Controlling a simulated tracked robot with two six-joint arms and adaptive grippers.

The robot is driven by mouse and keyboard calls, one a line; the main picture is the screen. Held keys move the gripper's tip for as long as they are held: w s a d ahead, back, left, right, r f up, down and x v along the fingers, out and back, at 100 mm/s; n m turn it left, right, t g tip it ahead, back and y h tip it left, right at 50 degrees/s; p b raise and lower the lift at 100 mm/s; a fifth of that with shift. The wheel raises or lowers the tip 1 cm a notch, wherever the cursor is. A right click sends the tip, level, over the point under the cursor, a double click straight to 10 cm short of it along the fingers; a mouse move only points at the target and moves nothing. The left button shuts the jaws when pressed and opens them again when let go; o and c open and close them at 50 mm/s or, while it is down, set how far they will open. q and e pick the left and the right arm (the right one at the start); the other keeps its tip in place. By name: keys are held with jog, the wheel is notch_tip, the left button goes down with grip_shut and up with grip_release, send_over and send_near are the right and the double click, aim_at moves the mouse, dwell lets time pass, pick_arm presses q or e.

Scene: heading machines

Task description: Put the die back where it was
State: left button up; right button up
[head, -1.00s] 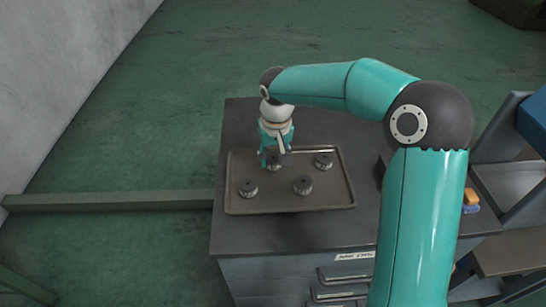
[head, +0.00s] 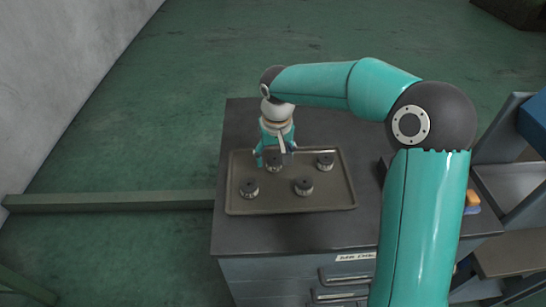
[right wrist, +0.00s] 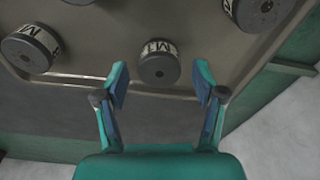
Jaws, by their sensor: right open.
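Several short dark cylindrical dies with pale lettered bands stand upright on a shallow tray (head: 325,208). One die (head: 273,164) at the tray's back left stands below my right gripper (head: 274,160). In the right wrist view this die (right wrist: 158,66) stands just past the spread fingertips of the gripper (right wrist: 162,88), apart from both. The other dies are the back right die (head: 325,162), the front left die (head: 249,188) and the front right die (head: 303,187). My right gripper is open and empty. My left gripper is not in view.
The tray lies on a dark-topped drawer cabinet (head: 290,234). A low green beam (head: 110,201) runs along the floor at left. A yellow-orange object (head: 472,198) and a rack (head: 505,190) are at right. The tray's right front is bare.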

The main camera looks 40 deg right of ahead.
aim_at(276, 164)
notch_tip(276, 164, up, 11)
jog(key=s, duration=0.1)
jog(key=shift+s+a+r, duration=0.15)
jog(key=shift+a+r, duration=0.05)
jog(key=shift+a, duration=0.05)
dwell(0.5)
